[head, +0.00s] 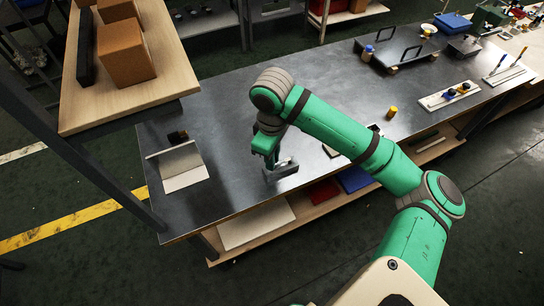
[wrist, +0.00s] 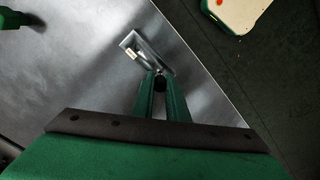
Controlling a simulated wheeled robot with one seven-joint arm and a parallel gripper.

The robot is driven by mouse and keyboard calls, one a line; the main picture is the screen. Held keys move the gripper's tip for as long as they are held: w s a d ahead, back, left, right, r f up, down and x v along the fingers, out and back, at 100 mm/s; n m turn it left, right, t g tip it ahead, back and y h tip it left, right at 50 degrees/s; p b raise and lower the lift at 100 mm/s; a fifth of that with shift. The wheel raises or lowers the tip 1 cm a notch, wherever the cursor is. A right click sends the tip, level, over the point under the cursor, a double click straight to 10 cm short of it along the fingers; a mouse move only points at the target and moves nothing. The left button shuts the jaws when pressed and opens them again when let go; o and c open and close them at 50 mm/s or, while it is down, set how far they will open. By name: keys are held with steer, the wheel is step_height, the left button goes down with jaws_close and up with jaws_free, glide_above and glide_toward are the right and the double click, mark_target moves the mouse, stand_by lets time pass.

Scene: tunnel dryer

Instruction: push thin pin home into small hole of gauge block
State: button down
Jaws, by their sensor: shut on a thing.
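The gauge block (head: 283,171) is a small grey metal block on the dark metal table, left of centre in the head view. In the wrist view the gauge block (wrist: 140,50) lies tilted just beyond the fingertips, with a small pale label on it. My gripper (wrist: 160,78) is shut, with a dark round end, likely the thin pin (wrist: 160,83), between its fingers. In the head view my gripper (head: 271,161) points down right at the block. The pin's tip and the small hole are hidden, so I cannot tell whether the pin is in the hole.
A pale angled plate (head: 180,166) stands on the table to the left. A yellow-capped item (head: 391,112) stands to the right. A wooden shelf with brown boxes (head: 125,50) overhangs the table's upper left. The steel surface (head: 225,125) around the block is mostly clear.

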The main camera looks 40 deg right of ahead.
steer(key=shift+s+f, duration=0.1)
steer(key=shift+f, duration=1.2)
steer(key=c, duration=1.7)
jaws_free()
steer(key=shift+o, duration=0.2)
step_height(320, 180, up, 11)
steer(key=shift+f, duration=0.15)
